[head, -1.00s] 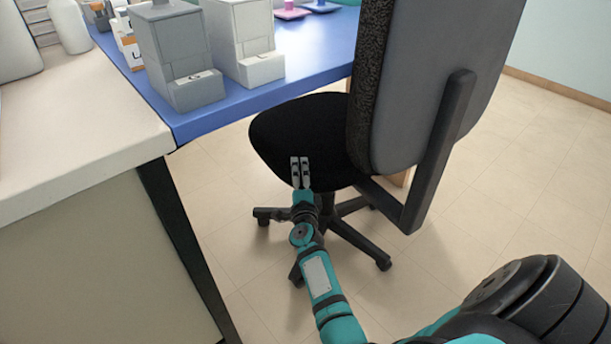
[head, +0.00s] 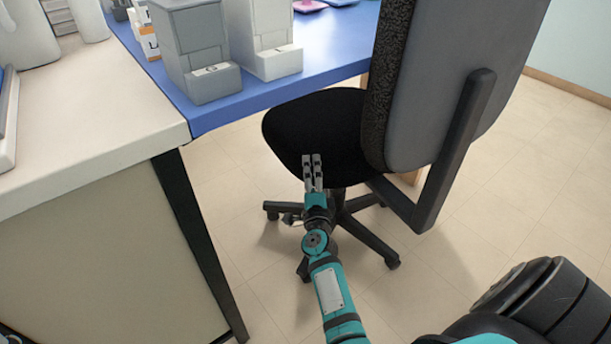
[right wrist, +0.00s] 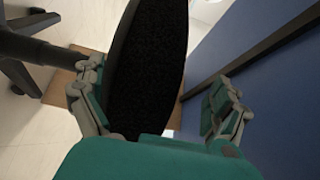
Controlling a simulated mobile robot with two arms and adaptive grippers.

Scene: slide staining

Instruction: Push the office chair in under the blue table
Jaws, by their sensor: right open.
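The office chair has a black seat (head: 318,135) and a tall grey backrest (head: 440,75) on a black strut. In the head view it stands at the right side of the blue table (head: 325,52), with the seat apart from the table's near corner. My right gripper (head: 312,160) is open at the seat's near edge; I cannot tell whether it touches. In the right wrist view a dark rounded shape (right wrist: 150,70), likely the seat, shows between the fingers of the right gripper (right wrist: 160,105). My left gripper is not in view.
A white counter (head: 85,130) meets the blue table at the left, with a black leg (head: 200,245) near the corner. Grey and white boxes (head: 195,55) stand on the table's near edge. The tiled floor right of the chair is clear.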

